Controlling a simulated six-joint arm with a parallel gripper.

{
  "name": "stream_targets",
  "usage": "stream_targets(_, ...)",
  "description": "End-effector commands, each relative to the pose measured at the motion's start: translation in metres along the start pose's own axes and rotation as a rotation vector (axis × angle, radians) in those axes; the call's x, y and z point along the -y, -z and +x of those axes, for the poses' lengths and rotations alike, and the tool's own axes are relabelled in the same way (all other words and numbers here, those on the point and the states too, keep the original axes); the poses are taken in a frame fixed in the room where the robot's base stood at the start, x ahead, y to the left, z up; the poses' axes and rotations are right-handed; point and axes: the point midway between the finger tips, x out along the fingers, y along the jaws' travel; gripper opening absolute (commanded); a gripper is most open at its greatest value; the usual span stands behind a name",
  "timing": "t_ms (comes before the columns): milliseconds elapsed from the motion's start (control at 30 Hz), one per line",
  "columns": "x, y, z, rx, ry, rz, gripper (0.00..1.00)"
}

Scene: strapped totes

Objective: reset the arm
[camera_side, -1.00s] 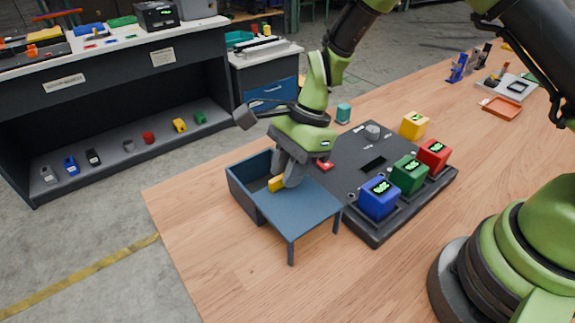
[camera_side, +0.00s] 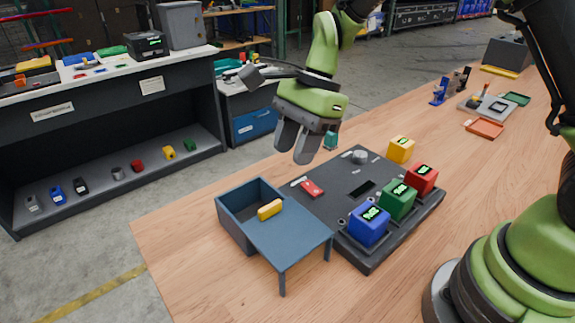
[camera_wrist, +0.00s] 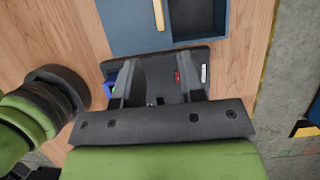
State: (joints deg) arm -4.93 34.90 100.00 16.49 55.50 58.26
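My gripper (camera_side: 297,150) is raised above the black board (camera_side: 345,235), pointing down. Its two fingers are apart with nothing between them, and the wrist view also shows the gap between the fingers (camera_wrist: 155,88). A yellow bar (camera_side: 269,209) lies at the edge between the blue open box (camera_side: 235,228) and its flat blue shelf (camera_side: 290,237). The wrist view shows the yellow bar (camera_wrist: 158,14) at its top edge, apart from the fingers.
Blue (camera_side: 369,224), green (camera_side: 398,200) and red (camera_side: 421,179) blocks stand along the board's right side. A red piece (camera_side: 312,188) lies on the board. The front of the wooden table is clear.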

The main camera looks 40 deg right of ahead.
Motion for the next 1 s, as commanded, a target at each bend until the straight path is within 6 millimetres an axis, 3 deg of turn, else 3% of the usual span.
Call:
stream_targets(367, 0.000, 0.000, -0.005, -0.001, 0.001, -0.004, 0.36)
stream_targets(467, -0.003, -0.002, -0.015, -0.006, 0.022, -0.046, 0.36)
stream_targets(567, -0.013, -0.006, -0.040, -0.026, 0.071, -0.155, 0.36)
stream_targets(800, -0.066, -0.013, -0.112, -0.145, 0.232, -0.567, 0.36)
stream_targets(1000, -0.121, -0.009, -0.146, -0.304, 0.341, -0.904, 0.36)
